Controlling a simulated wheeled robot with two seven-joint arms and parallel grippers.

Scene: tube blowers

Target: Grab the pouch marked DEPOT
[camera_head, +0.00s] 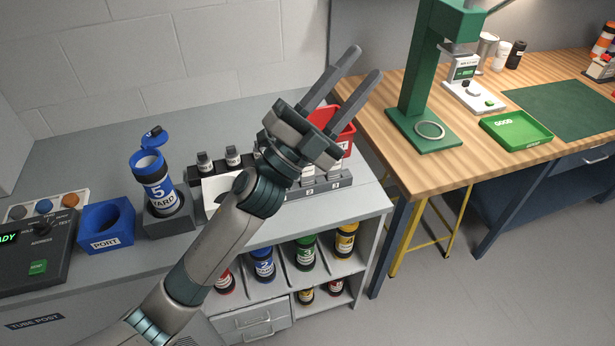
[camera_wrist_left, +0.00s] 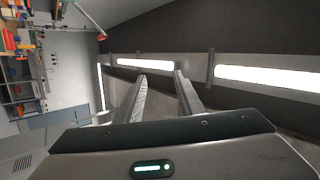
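I cannot make out the word DEPOT on anything in view. The fingers also show apart and empty in the left wrist view (camera_wrist_left: 160,74), pointing toward ceiling lights. My right gripper is not in view.
Left are a blue PORT box (camera_head: 107,226) and a control panel (camera_head: 38,250). A red bin (camera_head: 345,130) sits behind my gripper. Numbered carriers fill shelves below. A green press (camera_head: 412,95) stands right.

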